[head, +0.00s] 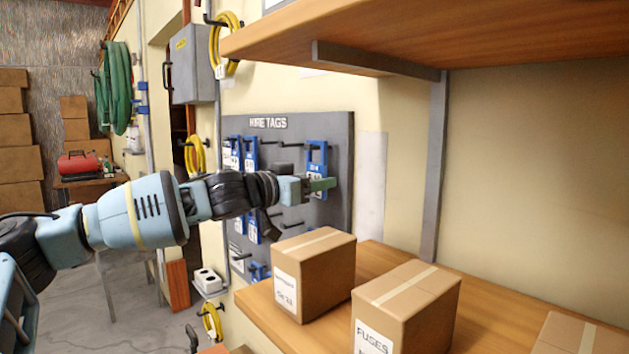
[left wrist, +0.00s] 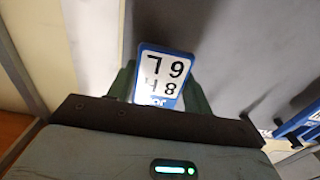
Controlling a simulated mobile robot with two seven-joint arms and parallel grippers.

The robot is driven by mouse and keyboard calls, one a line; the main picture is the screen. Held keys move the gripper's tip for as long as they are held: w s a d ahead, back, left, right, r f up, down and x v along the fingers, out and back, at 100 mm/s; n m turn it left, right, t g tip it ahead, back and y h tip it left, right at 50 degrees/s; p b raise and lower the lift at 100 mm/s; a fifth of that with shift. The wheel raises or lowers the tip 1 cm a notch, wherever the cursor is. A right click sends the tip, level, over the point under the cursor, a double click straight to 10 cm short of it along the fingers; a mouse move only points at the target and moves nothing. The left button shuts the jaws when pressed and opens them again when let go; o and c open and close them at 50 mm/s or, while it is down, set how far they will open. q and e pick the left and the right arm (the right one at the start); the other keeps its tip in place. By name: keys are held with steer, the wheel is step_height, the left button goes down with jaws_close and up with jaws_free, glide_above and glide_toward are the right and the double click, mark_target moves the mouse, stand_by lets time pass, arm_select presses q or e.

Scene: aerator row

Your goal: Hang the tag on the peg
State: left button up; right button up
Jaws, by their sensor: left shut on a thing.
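My left gripper (head: 322,186) is shut on a blue-framed white tag (head: 317,158) in front of the grey board (head: 340,130) headed "HIRE TAGS". In the left wrist view the tag (left wrist: 163,75) shows black digits and sits between the two green fingers. Dark pegs (head: 290,144) stick out of the board near the tag's top. I cannot tell whether the tag's hole is around a peg or only in front of one. Other blue tags (head: 250,152) hang on the board's left side, partly behind my arm. My right gripper is not in view.
A wooden shelf (head: 375,262) with cardboard boxes (head: 315,270) stands close below and right of the gripper. An upper shelf (head: 480,40) overhangs on the right. A grey box (head: 193,65) and yellow hoses (head: 195,155) are on the wall at left.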

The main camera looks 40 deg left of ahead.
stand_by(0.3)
arm_select(q)
steer(key=o, duration=1)
steer(key=shift+c, duration=0.5)
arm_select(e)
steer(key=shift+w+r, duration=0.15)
